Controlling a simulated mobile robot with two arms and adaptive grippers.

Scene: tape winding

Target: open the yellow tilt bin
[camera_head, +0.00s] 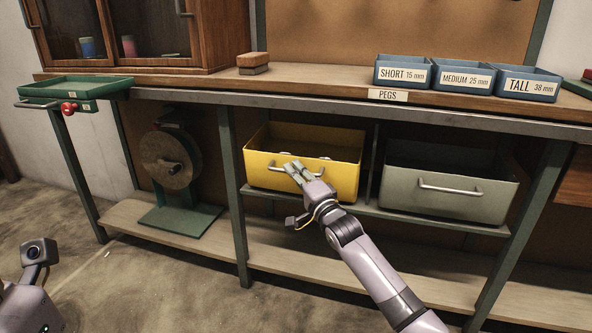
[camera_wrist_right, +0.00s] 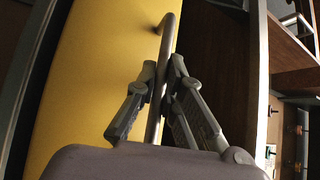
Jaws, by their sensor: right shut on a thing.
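The yellow tilt bin (camera_head: 262,172) sits on the shelf under the bench, left of a grey-green bin. Its open top shows part of the inside, with small light items in it. Its front carries a metal bar handle (camera_head: 277,167). My right gripper (camera_head: 294,167) is at this handle and hides its middle. In the right wrist view the handle (camera_wrist_right: 170,35) runs between the two fingers of my right gripper (camera_wrist_right: 163,66), which is shut on it, close to the yellow front (camera_wrist_right: 100,70). The left gripper's fingers are not visible; only part of my left arm shows at lower left.
The grey-green bin (camera_head: 440,198) stands right of the yellow one, beyond a post. A reel on a green stand (camera_head: 180,220) is at left. A green tray (camera_head: 75,89) juts from the bench's left end. Blue peg bins (camera_head: 402,72) stand on top. The floor in front is clear.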

